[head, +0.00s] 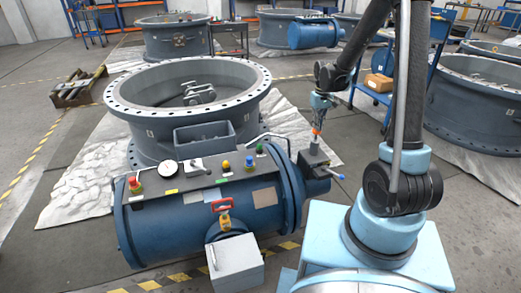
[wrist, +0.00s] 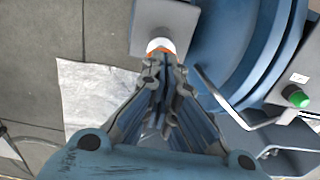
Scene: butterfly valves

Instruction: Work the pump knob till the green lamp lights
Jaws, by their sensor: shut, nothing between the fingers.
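An orange and white knob (head: 316,133), which looks like the pump knob, stands on a grey block (head: 315,158) at the right end of the blue cylinder (head: 208,208). In the wrist view the knob (wrist: 160,46) sits just beyond my fingertips, partly hidden by them. My gripper (head: 318,121) points down at the knob from above, fingers together and empty. In the wrist view my gripper (wrist: 164,66) overlaps the knob's near edge; I cannot tell if they touch. The green lamp (head: 259,148) is on the cylinder's top panel and also in the wrist view (wrist: 296,96); whether it is lit is unclear.
The panel carries a gauge (head: 167,168), a yellow button (head: 226,165), a blue button (head: 249,161) and a red button (head: 133,184). A blue-tipped lever (head: 339,177) sticks out beside the block. A large flanged valve ring (head: 190,95) stands behind. A bent metal rail (wrist: 240,117) lies right of my fingers.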

